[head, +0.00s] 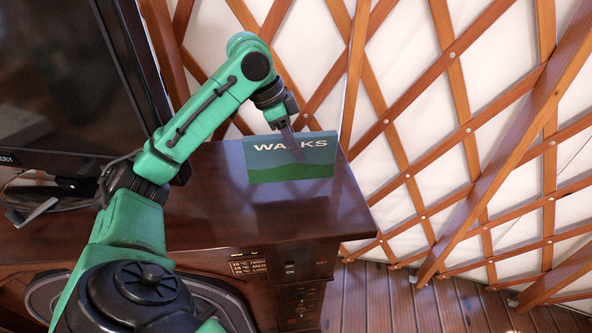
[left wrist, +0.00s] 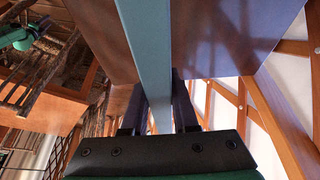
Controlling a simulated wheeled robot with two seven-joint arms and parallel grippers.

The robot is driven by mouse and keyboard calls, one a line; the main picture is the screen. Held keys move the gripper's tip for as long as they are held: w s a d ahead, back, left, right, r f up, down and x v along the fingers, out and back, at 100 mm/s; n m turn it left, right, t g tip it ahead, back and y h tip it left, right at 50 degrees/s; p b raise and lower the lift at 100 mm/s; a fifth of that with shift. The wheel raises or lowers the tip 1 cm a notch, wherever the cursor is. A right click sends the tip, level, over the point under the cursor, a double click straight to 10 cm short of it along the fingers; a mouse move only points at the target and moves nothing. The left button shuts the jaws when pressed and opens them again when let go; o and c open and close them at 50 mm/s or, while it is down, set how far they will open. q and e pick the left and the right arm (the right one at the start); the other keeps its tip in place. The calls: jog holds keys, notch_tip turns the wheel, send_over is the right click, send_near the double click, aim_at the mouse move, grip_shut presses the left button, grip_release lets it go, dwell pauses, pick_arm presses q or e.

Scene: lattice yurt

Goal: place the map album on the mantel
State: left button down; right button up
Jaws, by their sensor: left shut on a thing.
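The map album (head: 291,172) is a teal book with the white word "WALKS" and a dark green band. It is upright, its cover facing me, above the far right part of the mantel (head: 330,218), a glossy dark reddish-wood top. I cannot tell whether its lower edge touches the wood. My left gripper (head: 294,143) is shut on the album's upper edge. In the left wrist view, the album (left wrist: 147,45) shows edge-on between the two fingers of the left gripper (left wrist: 159,112). My right gripper is not in view.
A large black screen (head: 62,75) stands on the mantel's left part, behind my arm. A wooden lattice wall (head: 455,90) rises behind and to the right. A control panel (head: 300,290) is on the mantel's front. The mantel top right of and before the album is clear.

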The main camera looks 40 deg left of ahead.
aim_at(280, 137)
pick_arm(q)
jog(key=f, duration=0.2)
jog(key=s+f, duration=0.1)
jog(key=f, duration=0.1)
jog(key=shift+b, duration=0.35)
jog(key=shift+w+f, duration=0.1)
jog(key=shift+w, duration=0.15)
jog(key=c, duration=0.7)
grip_release()
jog(key=shift+f, duration=0.1)
jog(key=shift+s, duration=0.1)
jog(key=shift+a+r, duration=0.1)
jog(key=shift+r, duration=0.5)
jog(key=p+v, duration=0.1)
jog(key=v, duration=1)
jog(key=shift+s, duration=0.15)
jog(key=shift+f, duration=0.1)
